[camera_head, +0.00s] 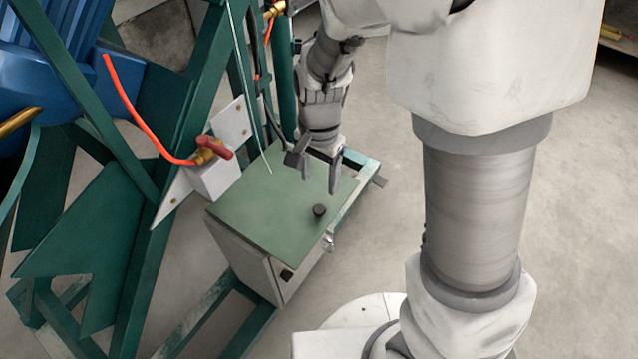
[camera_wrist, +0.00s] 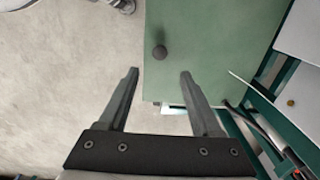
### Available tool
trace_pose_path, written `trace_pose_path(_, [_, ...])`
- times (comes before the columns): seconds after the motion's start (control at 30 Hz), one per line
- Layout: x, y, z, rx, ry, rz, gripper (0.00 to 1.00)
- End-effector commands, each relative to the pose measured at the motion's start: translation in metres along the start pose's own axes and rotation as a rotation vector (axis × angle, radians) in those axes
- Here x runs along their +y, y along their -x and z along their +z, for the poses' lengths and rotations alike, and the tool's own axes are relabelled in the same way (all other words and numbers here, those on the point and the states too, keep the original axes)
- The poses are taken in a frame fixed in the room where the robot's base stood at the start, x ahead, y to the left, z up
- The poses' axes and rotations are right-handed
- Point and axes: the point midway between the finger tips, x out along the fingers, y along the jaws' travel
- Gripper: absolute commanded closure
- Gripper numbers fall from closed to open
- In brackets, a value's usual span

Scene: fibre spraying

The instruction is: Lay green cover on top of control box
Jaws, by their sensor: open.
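The green cover (camera_head: 268,215) lies flat on top of the grey control box (camera_head: 247,263), with a small black knob (camera_head: 320,210) standing up near its right edge. In the wrist view the cover (camera_wrist: 205,45) fills the upper middle, and the knob (camera_wrist: 160,52) shows ahead of the fingers. My gripper (camera_head: 318,184) is open and empty over the back right part of the cover. In the wrist view my gripper's two fingers (camera_wrist: 159,75) are spread apart, with the knob beyond the fingertips and not between them.
A green steel frame (camera_head: 180,130) with a blue machine (camera_head: 60,75) stands to the left. An orange hose (camera_head: 135,115) runs to a brass valve (camera_head: 207,152) near the box. A thin pale rod (camera_head: 259,120) reaches the cover's back. Bare concrete floor (camera_head: 385,215) lies to the right.

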Motion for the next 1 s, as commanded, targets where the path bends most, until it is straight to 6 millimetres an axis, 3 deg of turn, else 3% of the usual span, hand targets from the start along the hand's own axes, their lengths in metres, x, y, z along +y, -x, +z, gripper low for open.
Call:
trace_pose_path(0.1, [0.0, 0.015, 0.0, 0.0, 0.0, -0.001, 0.34])
trace_pose_path(0.33, [0.002, 0.023, -0.001, 0.001, 0.007, -0.008, 0.34])
trace_pose_path(0.47, [0.01, 0.045, -0.002, 0.007, 0.052, -0.051, 0.34])
trace_pose_path(0.7, [0.046, 0.111, -0.003, 0.08, 0.227, -0.17, 0.34])
trace_pose_path(1.0, [0.106, 0.175, 0.011, 0.269, 0.458, -0.228, 0.34])
